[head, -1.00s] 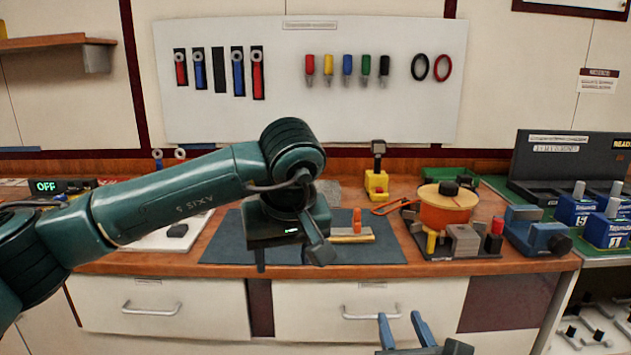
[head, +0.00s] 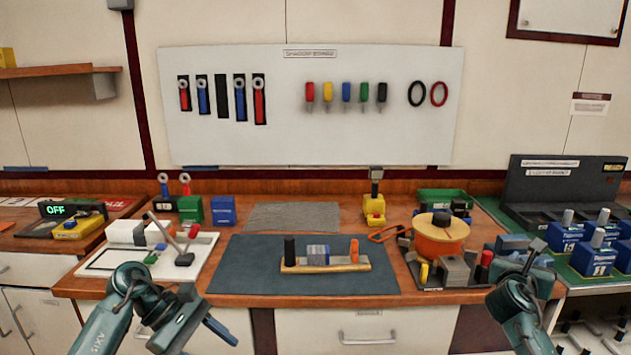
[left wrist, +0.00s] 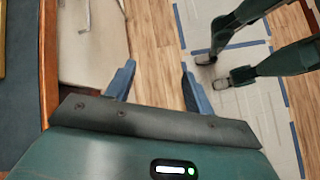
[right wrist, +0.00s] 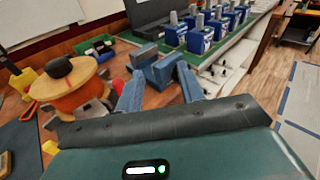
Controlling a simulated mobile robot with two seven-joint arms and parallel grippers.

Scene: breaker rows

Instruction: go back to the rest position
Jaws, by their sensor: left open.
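My left gripper (head: 208,333) is low at the front edge of the bench, over the floor side. In the left wrist view its blue fingers (left wrist: 158,85) are apart with only floor between them, so it is open and empty. My right gripper (head: 522,262) is at the right end of the bench, in front of the blue vise. In the right wrist view its fingers (right wrist: 160,82) are apart, and the blue vise (right wrist: 158,62) shows beyond them. I see nothing held in it. Whether it touches the vise I cannot tell.
A wooden rail (head: 350,266) with a black, a grey-blue and an orange piece lies on the dark mat (head: 240,280). The orange spool (head: 441,238) stands left of my right gripper. A white tray (head: 110,262) with parts is behind my left gripper. The middle front is clear.

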